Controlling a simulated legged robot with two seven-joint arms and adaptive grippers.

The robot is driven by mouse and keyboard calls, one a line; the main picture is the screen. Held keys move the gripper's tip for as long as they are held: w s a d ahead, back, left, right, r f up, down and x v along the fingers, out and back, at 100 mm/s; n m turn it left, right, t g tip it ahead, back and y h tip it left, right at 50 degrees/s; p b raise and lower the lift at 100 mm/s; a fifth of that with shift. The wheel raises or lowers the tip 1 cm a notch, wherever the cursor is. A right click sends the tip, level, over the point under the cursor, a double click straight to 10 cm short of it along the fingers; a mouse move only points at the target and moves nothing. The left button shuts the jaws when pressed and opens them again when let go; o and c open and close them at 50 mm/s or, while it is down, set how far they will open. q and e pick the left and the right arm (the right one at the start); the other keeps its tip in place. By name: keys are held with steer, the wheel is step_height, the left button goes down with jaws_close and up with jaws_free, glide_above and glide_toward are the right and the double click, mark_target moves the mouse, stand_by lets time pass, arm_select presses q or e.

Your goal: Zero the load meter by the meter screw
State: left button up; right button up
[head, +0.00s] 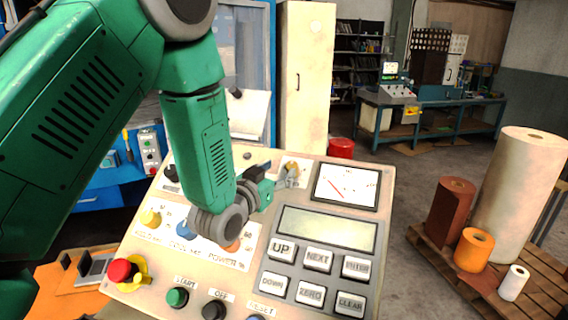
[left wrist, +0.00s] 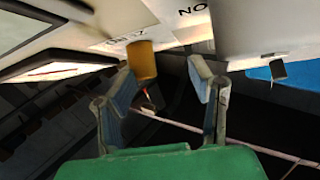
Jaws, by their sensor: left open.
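The load meter (head: 347,186) is a white dial in a dark frame at the panel's upper right, with a thin red needle on its left half. The meter screw (head: 292,168) is a brass-coloured knob left of the dial. In the left wrist view the screw (left wrist: 142,60) is a short cylinder by an upside-down label that seems to read ZERO. My left gripper (head: 283,181) is at the screw, partly hidden by its own arm. In the wrist view my left gripper (left wrist: 162,75) is open, the screw between its fingertips, closer to the left finger. Contact is unclear. My right gripper is out of view.
The sloped control panel (head: 150,232) carries a grey display (head: 327,228), several labelled keys, coloured knobs and a red emergency button (head: 121,270). A blue machine stands behind at left. A pallet with rolls (head: 474,250) is at right. Above the panel's right side is free room.

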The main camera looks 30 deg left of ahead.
mark_target(293, 163)
arm_select(q)
steer(key=w+d, duration=0.1)
steer(key=w+d+r, duration=0.1)
steer(key=w+d, duration=0.1)
steer(key=shift+w+d, duration=0.25)
steer(key=shift+a+f, duration=0.1)
steer(key=shift+a, duration=0.15)
steer(key=shift+s+a+f, duration=0.1)
steer(key=shift+a+f, duration=0.05)
steer(key=shift+a, duration=0.75)
steer(key=c, duration=0.7)
steer(key=shift+a, duration=0.15)
jaws_close()
steer(key=shift+d, duration=0.65)
steer(key=shift+a, duration=0.1)
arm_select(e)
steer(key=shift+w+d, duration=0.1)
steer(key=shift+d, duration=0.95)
